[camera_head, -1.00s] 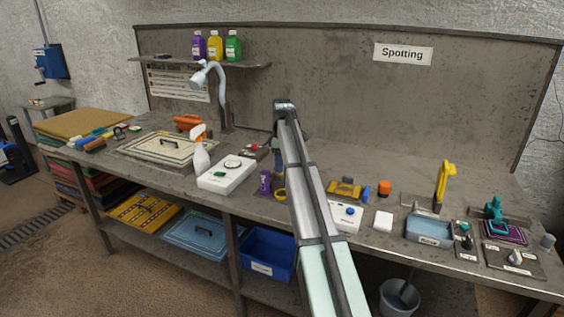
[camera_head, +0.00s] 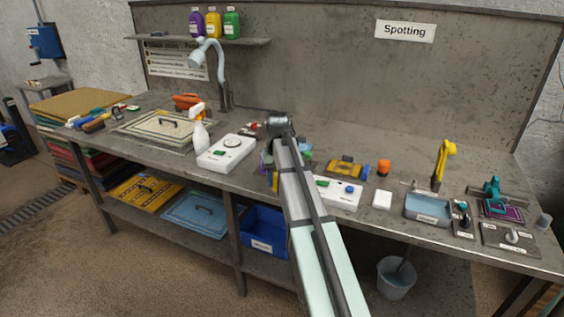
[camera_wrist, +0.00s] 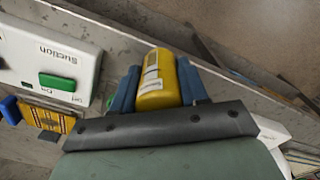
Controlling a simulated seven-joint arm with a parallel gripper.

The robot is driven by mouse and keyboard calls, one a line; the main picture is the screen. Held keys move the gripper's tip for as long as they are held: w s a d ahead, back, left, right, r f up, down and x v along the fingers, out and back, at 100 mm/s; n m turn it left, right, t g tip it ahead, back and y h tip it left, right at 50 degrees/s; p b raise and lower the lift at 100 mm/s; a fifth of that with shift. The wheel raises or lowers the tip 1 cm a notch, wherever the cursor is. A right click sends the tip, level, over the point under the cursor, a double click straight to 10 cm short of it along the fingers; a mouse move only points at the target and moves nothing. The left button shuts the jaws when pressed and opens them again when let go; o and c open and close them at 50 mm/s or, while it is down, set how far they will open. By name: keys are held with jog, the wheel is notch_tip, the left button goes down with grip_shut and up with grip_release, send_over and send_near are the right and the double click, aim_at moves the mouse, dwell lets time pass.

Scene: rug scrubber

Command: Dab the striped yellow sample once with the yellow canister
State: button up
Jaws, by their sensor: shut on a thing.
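The yellow canister (camera_wrist: 157,82) with white labels sits between the two blue fingers of my gripper (camera_wrist: 155,88) in the wrist view. My gripper is shut on it. In the head view my arm largely hides the gripper and the canister. The canister is apart from the sample.
A white box marked Suction (camera_wrist: 52,60) with a green switch lies beside the sample; the head view shows a white box (camera_head: 338,193) there. An orange knob-like thing (camera_head: 383,167) stands right of the sample. Another white box (camera_head: 226,152) and a spray bottle (camera_head: 201,135) stand left.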

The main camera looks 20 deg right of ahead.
jog(key=s+a+f+n, duration=0.2)
jog(key=s+a+f, duration=0.4)
jog(key=s+a, duration=0.5)
jog(key=w+d+r+n, duration=0.1)
jog(key=w+d+r, duration=0.6)
jog(key=w+d, duration=0.3)
jog(key=w+d+r, duration=0.8)
jog(key=w+d, duration=0.2)
jog(key=s+d+f+n, duration=0.1)
jog(key=d+f+n, duration=0.1)
jog(key=d+n, duration=0.6)
jog(key=s+d+f+n, duration=0.1)
jog(key=d+f+n, duration=0.1)
jog(key=d+n, duration=0.7)
jog(key=d, duration=0.5)
jog(key=shift+s+d, duration=0.15)
jog(key=shift+s, duration=0.15)
jog(key=shift+f, duration=2.7)
jog(key=shift+f, duration=0.6)
